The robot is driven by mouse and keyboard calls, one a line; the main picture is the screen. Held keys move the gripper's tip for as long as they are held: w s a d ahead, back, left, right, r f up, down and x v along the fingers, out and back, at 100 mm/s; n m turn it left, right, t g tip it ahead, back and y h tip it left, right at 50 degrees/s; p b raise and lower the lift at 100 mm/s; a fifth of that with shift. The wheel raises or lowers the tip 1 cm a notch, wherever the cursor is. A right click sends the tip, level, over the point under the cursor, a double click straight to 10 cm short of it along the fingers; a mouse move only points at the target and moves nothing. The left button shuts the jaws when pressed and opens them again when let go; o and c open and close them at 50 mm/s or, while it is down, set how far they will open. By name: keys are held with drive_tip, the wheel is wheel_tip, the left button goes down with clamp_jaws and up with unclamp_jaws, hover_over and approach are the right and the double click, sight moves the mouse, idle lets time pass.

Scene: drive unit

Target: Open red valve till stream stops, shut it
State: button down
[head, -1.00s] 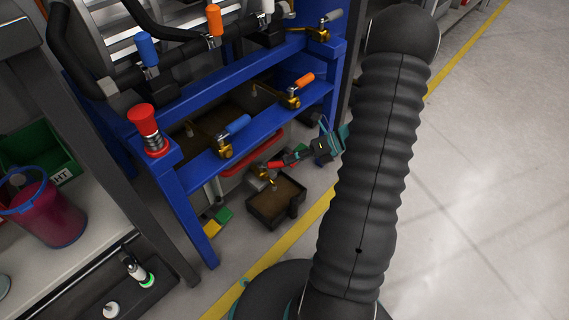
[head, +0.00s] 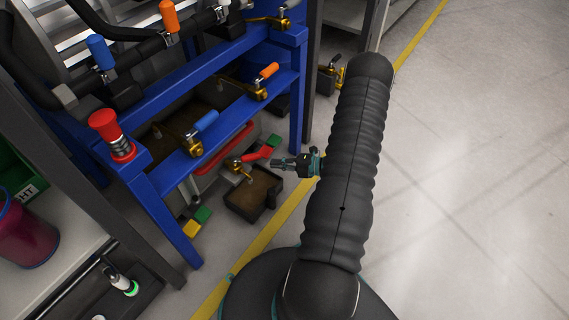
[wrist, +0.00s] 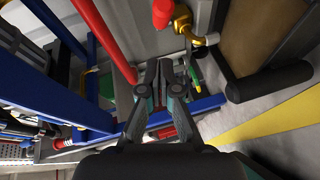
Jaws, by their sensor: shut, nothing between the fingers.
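The red valve has a red lever (head: 258,154) on a brass body (head: 235,163), low on the blue frame above a brown tray (head: 240,208). Its lever points right in the head view. My gripper (head: 273,163) is just right of and below the lever, apart from it. In the wrist view, the shut, empty fingers (wrist: 165,68) point forward, with the red lever (wrist: 163,12) and brass body (wrist: 184,28) above them. I cannot clearly make out a stream under the spout.
Blue-handled (head: 206,121) and orange-handled (head: 269,70) valves sit on the blue rail (head: 230,119) above. A red bar (wrist: 105,42) runs left of my fingers. A red button (head: 108,127) stands on the frame's corner. The floor (head: 470,170) to the right is clear.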

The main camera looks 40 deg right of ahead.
sight(255, 157)
drive_tip(key=w+a, duration=0.1)
drive_tip(key=w, duration=0.1)
drive_tip(key=w+a+f, duration=0.1)
drive_tip(key=w, duration=0.1)
drive_tip(key=w+a+b, duration=0.1)
drive_tip(key=w, duration=0.1)
drive_tip(key=shift+w+a+f, duration=0.1)
drive_tip(key=shift+w+f, duration=0.25)
drive_tip(key=shift+f, duration=0.05)
drive_tip(key=shift+w+f, duration=0.1)
drive_tip(key=shift+w, duration=0.45)
